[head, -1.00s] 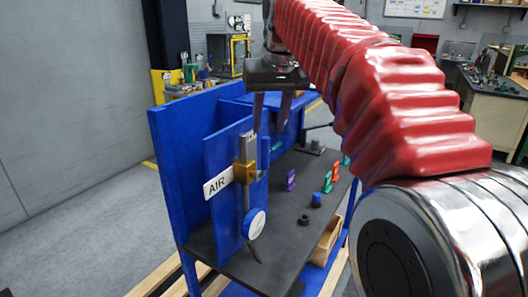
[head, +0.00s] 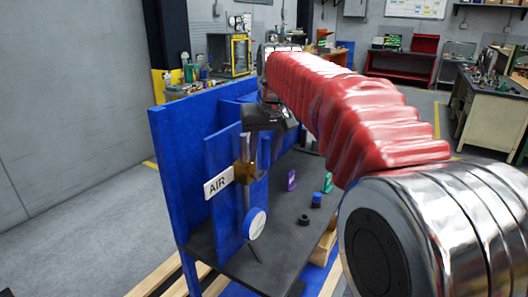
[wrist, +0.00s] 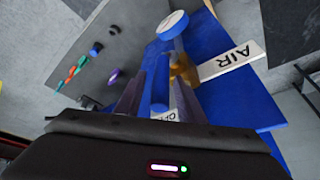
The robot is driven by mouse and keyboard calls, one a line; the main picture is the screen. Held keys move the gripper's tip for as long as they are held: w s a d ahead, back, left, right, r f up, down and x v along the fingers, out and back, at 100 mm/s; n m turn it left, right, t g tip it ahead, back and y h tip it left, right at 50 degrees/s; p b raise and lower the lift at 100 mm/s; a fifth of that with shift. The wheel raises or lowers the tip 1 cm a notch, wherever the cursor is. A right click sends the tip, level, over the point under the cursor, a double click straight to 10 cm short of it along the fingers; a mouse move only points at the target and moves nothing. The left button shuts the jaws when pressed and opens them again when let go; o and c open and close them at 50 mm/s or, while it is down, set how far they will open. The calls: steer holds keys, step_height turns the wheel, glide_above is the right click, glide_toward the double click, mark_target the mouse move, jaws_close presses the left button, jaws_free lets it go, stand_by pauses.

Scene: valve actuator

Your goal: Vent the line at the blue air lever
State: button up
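The blue air lever (wrist: 161,84) stands along the pipe beside the brass valve (head: 244,173) on the blue panel. The white AIR sign (head: 218,183) is fixed to the left of the valve; in the wrist view it is at the right (wrist: 232,61). Contact with the lever cannot be made out. In the head view my gripper partly hides the lever's upper part. A small white tag is partly hidden by my gripper.
A round white-faced gauge (head: 255,224) sits below the valve. The dark bench top (head: 283,240) carries a purple piece (head: 292,180), a green piece (head: 327,184), a blue-topped knob (head: 316,198) and a black ring (head: 304,220). A tall blue wall (head: 172,160) stands behind the panel.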

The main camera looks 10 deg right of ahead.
steer(key=shift+c, duration=0.7)
jaws_close()
